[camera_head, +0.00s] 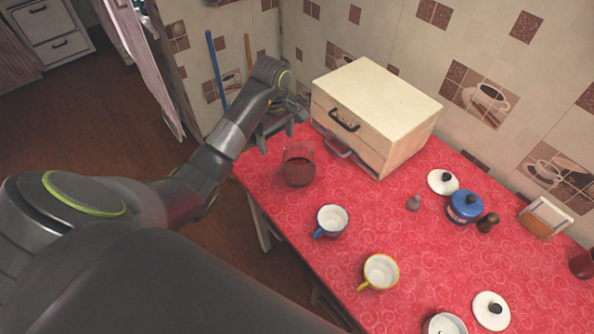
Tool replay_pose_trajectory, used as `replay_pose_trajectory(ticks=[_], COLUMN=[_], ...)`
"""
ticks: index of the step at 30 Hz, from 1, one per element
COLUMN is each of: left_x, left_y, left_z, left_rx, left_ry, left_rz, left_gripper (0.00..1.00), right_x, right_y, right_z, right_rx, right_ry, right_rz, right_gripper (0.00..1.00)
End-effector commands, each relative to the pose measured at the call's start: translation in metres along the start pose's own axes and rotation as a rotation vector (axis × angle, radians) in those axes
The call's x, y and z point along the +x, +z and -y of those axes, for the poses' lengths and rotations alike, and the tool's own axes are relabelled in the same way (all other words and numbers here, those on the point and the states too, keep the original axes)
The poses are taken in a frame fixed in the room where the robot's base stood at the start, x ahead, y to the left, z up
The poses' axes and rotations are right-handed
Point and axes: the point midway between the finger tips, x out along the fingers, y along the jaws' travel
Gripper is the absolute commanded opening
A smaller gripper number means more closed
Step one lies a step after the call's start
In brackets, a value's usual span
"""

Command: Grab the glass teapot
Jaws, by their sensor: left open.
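A clear glass vessel (298,166), which looks like the glass teapot, stands on the red patterned oilcloth near the counter's left end. The red cloth shows through it; I cannot make out a spout or handle. My left gripper (282,129) is open and empty just behind the vessel, beside the cream box. I see no clear contact between the gripper and the glass. My right gripper is not in view.
A cream drawer box (392,100) stands close right of the gripper. The tiled wall (420,40) runs behind.

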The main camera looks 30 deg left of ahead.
Motion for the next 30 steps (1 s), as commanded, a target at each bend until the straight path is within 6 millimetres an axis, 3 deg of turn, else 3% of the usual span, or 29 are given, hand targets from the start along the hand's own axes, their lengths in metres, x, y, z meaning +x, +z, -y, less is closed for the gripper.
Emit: replay_pose_trajectory(ticks=[1, 21, 30], left_x=[0.012, 0.086, 0.102], left_y=[0.000, 0.001, 0.002], left_z=[0.000, 0.000, 0.000], left_rx=[0.000, 0.000, 0.000], left_ry=[0.000, 0.002, 0.002], left_rz=[0.001, 0.001, 0.001], left_gripper=[0.72, 0.72, 0.72], right_x=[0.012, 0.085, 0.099], right_y=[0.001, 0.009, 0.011], right_z=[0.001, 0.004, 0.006], right_rx=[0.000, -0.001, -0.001], right_ry=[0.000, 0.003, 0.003], right_rz=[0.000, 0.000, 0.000], right_gripper=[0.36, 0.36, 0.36])
